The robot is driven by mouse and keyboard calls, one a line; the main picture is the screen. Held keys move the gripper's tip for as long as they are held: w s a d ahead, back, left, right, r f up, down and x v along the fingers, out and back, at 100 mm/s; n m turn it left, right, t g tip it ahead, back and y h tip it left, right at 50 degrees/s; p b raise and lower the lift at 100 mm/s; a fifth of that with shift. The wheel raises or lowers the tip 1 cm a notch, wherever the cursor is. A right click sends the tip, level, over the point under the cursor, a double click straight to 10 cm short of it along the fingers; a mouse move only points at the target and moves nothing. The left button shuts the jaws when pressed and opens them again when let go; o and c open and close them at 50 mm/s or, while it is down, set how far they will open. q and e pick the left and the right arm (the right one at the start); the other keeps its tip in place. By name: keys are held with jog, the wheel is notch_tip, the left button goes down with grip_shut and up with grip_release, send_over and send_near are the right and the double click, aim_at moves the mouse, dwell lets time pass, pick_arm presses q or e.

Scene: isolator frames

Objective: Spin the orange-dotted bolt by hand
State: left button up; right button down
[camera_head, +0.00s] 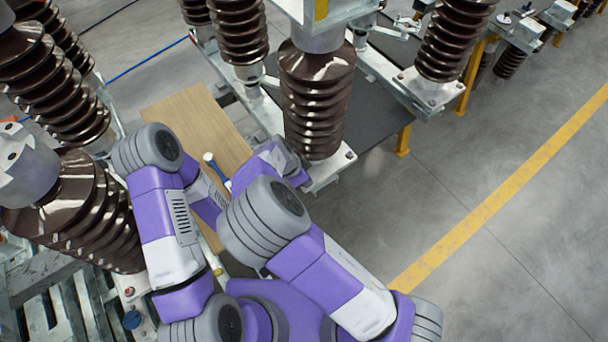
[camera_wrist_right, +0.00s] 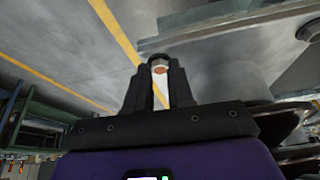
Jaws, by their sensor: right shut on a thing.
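The orange-dotted bolt (camera_wrist_right: 160,70) shows in the right wrist view as a small metal head with an orange spot. It sits between the tips of my right gripper (camera_wrist_right: 159,75), whose black fingers are shut on it. In the head view my right forearm reaches to the foot of the middle brown insulator (camera_head: 317,105), and the forearm and the insulator hide the bolt and fingers there. My left arm is bent over the wooden board at the left, and its gripper is hidden behind my own arm links.
A tool with a white head and blue handle (camera_head: 215,170) is by the wooden board (camera_head: 195,118), close to my arms. Ribbed brown insulators on metal frames crowd the left and back. The grey floor (camera_head: 500,260) with a yellow line is clear at right.

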jog(key=shift+m, duration=0.4)
jog(key=c, duration=1)
grip_release()
jog(key=p+v, duration=0.1)
jog(key=v, duration=0.6)
jog(key=shift+w+a+r, duration=0.1)
jog(key=shift+r, duration=0.2)
